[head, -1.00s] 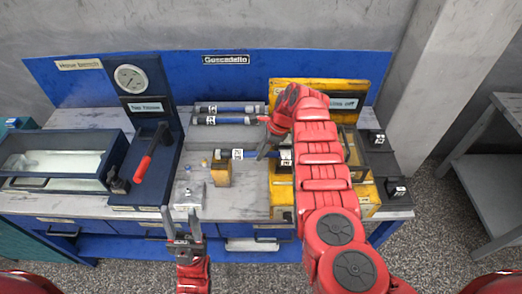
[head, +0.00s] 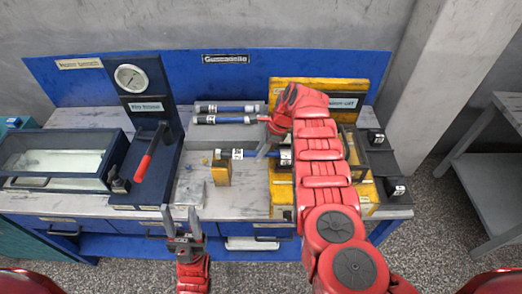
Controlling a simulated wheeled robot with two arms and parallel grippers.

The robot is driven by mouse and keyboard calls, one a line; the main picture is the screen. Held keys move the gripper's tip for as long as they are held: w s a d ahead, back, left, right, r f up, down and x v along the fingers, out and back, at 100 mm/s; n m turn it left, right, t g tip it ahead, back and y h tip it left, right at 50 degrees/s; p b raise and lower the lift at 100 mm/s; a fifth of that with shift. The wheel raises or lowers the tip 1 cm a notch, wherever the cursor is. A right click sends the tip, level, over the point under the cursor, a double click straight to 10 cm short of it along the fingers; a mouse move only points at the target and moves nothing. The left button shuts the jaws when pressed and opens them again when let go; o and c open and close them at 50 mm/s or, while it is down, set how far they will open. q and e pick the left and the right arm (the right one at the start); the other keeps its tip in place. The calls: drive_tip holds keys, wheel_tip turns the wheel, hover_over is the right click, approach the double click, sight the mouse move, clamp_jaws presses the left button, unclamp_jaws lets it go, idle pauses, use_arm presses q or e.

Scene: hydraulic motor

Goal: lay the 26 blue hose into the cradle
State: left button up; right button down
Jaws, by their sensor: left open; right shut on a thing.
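A blue hose (head: 250,154) with dark ends and white labels runs left to right over the middle of the bench. My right gripper (head: 264,150) is shut on it from above, near its middle. The hose's left end is at the top of a small yellow block (head: 222,174), which looks like part of the cradle; I cannot tell whether it rests there. The right end reaches the yellow fixture (head: 282,190), partly hidden by my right arm. My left gripper (head: 181,210) is open and empty at the bench's front edge, apart from the hose.
Two more blue hoses (head: 226,108) (head: 224,120) lie on a rack at the back. A dark gauge stand with a red lever (head: 146,158) and a glass-sided tank (head: 62,165) stand left. A yellow panel (head: 355,94) rises back right. Small parts lie left of the block.

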drive_tip(key=shift+f+b, duration=0.5)
drive_tip(key=shift+f, duration=0.2)
drive_tip(key=c, duration=0.6)
unclamp_jaws()
drive_tip(key=shift+r, duration=0.1)
drive_tip(key=b+v, duration=0.4)
drive_tip(key=v, duration=1.3)
drive_tip(key=shift+b, duration=0.3)
drive_tip(key=shift+r, duration=0.15)
